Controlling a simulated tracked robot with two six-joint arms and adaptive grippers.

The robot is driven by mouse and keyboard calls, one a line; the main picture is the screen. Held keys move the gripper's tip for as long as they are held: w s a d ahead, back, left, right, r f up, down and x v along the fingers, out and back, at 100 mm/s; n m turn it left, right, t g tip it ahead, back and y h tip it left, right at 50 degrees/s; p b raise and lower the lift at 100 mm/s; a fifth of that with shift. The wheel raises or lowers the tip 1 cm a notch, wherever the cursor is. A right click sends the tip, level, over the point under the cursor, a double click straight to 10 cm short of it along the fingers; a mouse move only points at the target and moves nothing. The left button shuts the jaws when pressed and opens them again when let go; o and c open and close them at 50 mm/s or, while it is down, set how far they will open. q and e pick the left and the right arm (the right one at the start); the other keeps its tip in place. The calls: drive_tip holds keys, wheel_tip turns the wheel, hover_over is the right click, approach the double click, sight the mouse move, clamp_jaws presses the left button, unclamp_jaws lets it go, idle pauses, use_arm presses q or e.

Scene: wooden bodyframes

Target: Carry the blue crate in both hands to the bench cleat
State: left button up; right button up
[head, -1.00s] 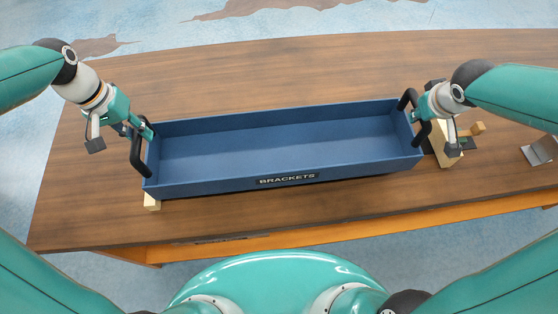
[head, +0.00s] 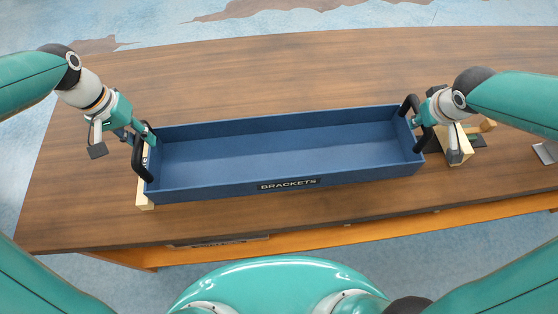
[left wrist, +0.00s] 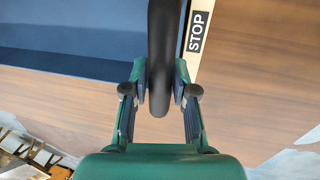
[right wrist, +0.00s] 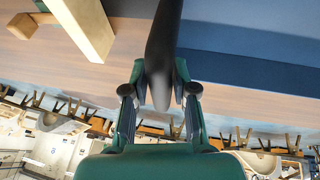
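The long blue crate (head: 290,186), labelled BRACKETS, looks empty and has a black handle at each end. My left gripper (head: 147,136) is shut on its left handle (head: 141,160); that handle also runs between the fingers in the left wrist view (left wrist: 160,60). My right gripper (head: 417,118) is shut on the right handle (head: 404,104), seen also in the right wrist view (right wrist: 162,50). The pale wooden cleat (head: 142,193), marked STOP in the left wrist view (left wrist: 197,32), lies along the crate's left end. I cannot tell whether they touch, or whether the crate rests on the bench.
The brown wooden bench (head: 300,70) is clear behind the crate. Beyond the right end are a pale wooden block (head: 452,134), also in the right wrist view (right wrist: 82,22), and a grey metal piece (head: 546,151). The bench's front edge runs close before the crate.

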use_arm(q)
drive_tip(key=shift+o, duration=1.1)
drive_tip(key=shift+r, duration=0.1)
use_arm(e)
drive_tip(key=shift+o, duration=1.1)
use_arm(q)
drive_tip(key=shift+r, duration=0.1)
use_arm(e)
drive_tip(key=shift+r, duration=0.2)
use_arm(q)
wheel_tip(320, 180, up, 11)
drive_tip(key=a, duration=0.2)
drive_tip(key=shift+a+r, duration=0.15)
drive_tip(key=shift+r, duration=0.05)
use_arm(e)
drive_tip(key=v, duration=1.1)
drive_tip(key=shift+s+r, duration=0.2)
drive_tip(key=shift+r, duration=0.05)
